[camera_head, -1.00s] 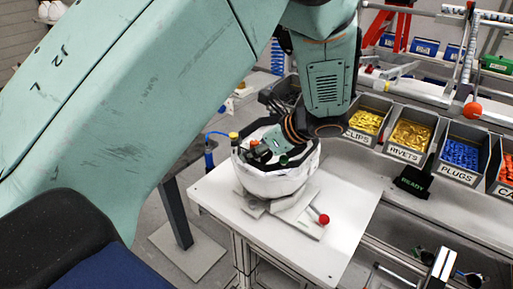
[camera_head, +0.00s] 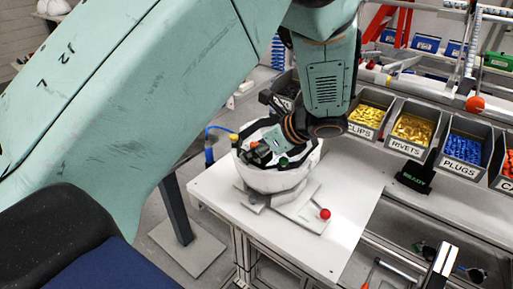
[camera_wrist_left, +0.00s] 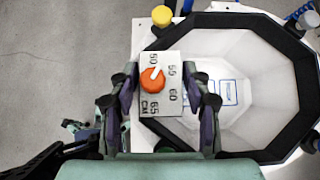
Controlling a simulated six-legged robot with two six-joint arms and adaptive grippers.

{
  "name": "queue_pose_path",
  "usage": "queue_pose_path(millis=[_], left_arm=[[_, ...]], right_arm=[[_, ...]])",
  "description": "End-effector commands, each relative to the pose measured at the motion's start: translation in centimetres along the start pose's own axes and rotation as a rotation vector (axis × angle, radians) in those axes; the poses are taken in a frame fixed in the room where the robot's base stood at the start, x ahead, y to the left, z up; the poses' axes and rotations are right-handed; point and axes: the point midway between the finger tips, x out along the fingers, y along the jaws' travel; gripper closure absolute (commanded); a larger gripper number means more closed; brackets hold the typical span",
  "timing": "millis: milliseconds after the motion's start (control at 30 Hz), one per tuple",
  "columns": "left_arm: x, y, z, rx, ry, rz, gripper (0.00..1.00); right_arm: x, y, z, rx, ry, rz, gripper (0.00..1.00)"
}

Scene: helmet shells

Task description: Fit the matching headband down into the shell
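A white faceted shell (camera_head: 270,179) sits open side up on a fixture on the white table. In the left wrist view, a black many-sided headband (camera_wrist_left: 299,75) lies around the opening at the shell's rim; I cannot tell how deep it sits. A pale plate (camera_wrist_left: 172,104) at the band's left side bears an orange dial and a scale from 50 to 65 cm. My left gripper (camera_wrist_left: 160,88) has one finger on each side of this plate; whether they press on it is unclear. In the head view, the left gripper (camera_head: 262,150) reaches into the shell's opening. My right gripper is out of view.
The white table (camera_head: 345,195) has bare room to the right of the shell. A red-ball handle (camera_head: 324,213) sticks out of the fixture. Bins of yellow clips (camera_head: 368,116), rivets and blue plugs (camera_head: 463,150) stand behind to the right. A yellow knob (camera_wrist_left: 161,16) lies close beyond the fingers.

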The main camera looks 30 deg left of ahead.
Motion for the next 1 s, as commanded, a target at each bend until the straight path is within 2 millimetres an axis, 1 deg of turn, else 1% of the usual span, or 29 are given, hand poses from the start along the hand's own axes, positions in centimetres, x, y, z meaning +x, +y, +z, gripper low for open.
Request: queue_pose_path(millis=[33,200,467,567,667,900,1000], left_arm=[[0.1,0.1,-0.1,0.0,0.001,0.002,0.44],[0.1,0.1,-0.1,0.0,0.001,0.003,0.31],[0.0,0.1,-0.1,0.0,0.001,0.003,0.31],[-0.3,0.1,0.3,-0.001,0.001,0.002,0.31],[-1.2,0.0,1.2,-0.003,0.001,-0.001,0.31],[-4.4,0.0,4.5,-0.004,0.0,-0.001,0.31],[-5.6,0.0,5.6,-0.003,0.002,0.0,0.31]], right_arm=[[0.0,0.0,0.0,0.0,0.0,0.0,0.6],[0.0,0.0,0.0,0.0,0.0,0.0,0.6],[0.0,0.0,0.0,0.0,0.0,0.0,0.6],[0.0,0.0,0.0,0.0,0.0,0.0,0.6],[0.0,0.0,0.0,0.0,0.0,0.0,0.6],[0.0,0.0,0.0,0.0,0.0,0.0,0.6],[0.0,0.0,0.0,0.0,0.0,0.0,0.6]])
